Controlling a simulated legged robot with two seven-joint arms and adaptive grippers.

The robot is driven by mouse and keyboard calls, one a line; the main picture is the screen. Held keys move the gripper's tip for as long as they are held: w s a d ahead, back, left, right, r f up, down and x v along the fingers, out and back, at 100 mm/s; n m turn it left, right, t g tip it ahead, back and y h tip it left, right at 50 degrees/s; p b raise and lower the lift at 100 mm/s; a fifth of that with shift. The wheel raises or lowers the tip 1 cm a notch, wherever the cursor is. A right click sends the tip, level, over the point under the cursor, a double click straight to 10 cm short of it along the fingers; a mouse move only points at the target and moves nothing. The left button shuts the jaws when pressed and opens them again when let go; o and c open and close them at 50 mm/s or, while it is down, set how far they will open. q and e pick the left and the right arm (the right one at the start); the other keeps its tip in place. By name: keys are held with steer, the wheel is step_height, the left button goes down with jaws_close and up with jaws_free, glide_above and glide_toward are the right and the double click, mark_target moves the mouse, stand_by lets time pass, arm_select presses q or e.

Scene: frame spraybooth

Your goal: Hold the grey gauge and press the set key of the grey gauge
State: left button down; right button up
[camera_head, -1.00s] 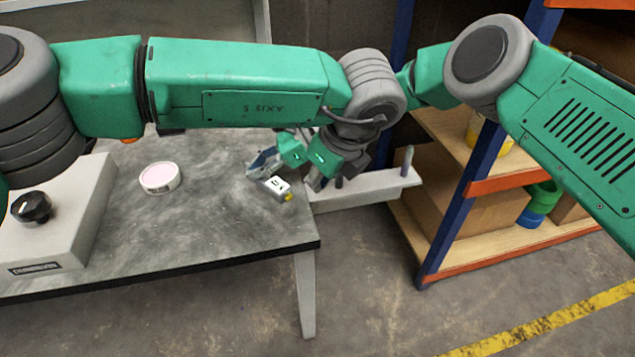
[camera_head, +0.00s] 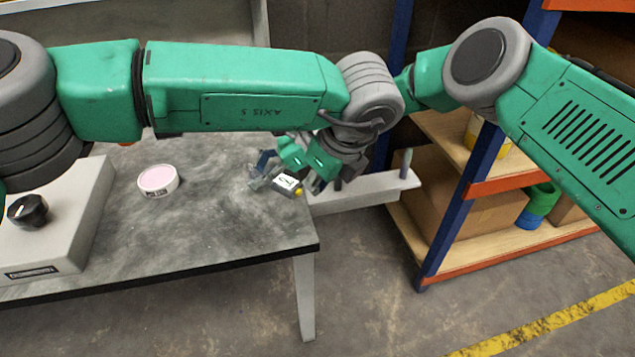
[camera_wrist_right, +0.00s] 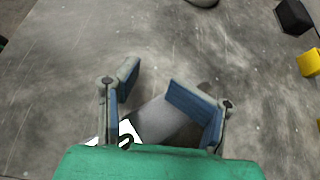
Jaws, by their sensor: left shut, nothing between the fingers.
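The grey gauge (camera_head: 286,186) has a white display face and a yellow end, near the table's right edge. Its grey body also shows in the right wrist view (camera_wrist_right: 160,120), with part of the white face at the lower left. My left gripper (camera_head: 316,184) is shut and empty, just right of the gauge's yellow end. The left wrist partly covers this area. I cannot make out the set key, or whether the left fingertips touch the gauge.
A round white tin with a pink top (camera_head: 158,179) stands on the grey table (camera_head: 215,225). A pale box with a black knob (camera_head: 28,210) is at the left. A light ledge (camera_head: 365,192) and shelving (camera_head: 470,215) stand right of the table. The table's front middle is clear.

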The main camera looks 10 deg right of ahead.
steer(key=v, duration=1.1)
steer(key=shift+d+r, duration=0.2)
steer(key=shift+d, duration=0.05)
